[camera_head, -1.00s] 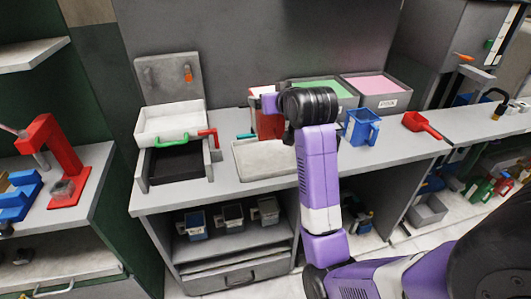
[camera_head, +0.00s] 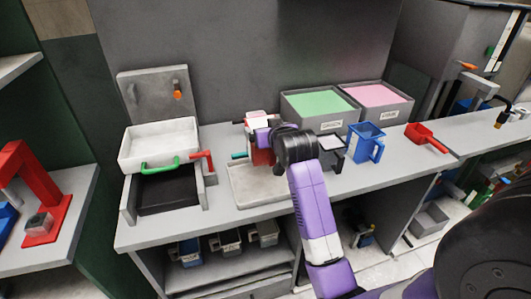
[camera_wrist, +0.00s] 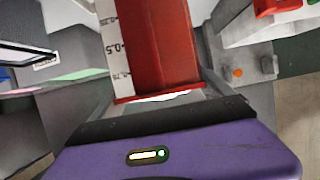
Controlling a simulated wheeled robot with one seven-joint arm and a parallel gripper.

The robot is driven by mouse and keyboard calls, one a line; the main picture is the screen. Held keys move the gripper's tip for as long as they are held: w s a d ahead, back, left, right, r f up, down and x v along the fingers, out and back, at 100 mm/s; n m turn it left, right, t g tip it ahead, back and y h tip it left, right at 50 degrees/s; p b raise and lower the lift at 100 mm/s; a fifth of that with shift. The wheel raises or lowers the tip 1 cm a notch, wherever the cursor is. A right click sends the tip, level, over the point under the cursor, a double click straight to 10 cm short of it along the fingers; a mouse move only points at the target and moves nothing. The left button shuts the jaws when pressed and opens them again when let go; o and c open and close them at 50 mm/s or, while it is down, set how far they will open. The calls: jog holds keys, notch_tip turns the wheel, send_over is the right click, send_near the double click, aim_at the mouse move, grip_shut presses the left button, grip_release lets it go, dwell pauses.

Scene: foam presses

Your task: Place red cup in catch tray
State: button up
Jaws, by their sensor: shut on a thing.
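The red cup (camera_head: 262,155) is held upright at the back edge of the shallow pale catch tray (camera_head: 244,190) on the counter. I cannot tell whether its base touches the tray. My gripper (camera_head: 263,138) is shut on the cup; the purple hand and black wrist joint hide part of it. In the wrist view the red cup (camera_wrist: 160,50), with a white measuring scale on its side, sits between the jaws (camera_wrist: 158,98).
Left of the tray stands a press with a white box (camera_head: 160,143) and green handle. Behind are bins of green (camera_head: 318,103) and pink (camera_head: 372,94) foam. The tray's front part is clear.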

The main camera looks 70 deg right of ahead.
aim_at(266, 152)
notch_tip(266, 152, down, 9)
jog(key=shift+r, duration=0.2)
jog(key=shift+f, duration=0.1)
jog(key=shift+f, duration=0.1)
jog(key=o, duration=1.7)
jog(key=shift+o, duration=0.2)
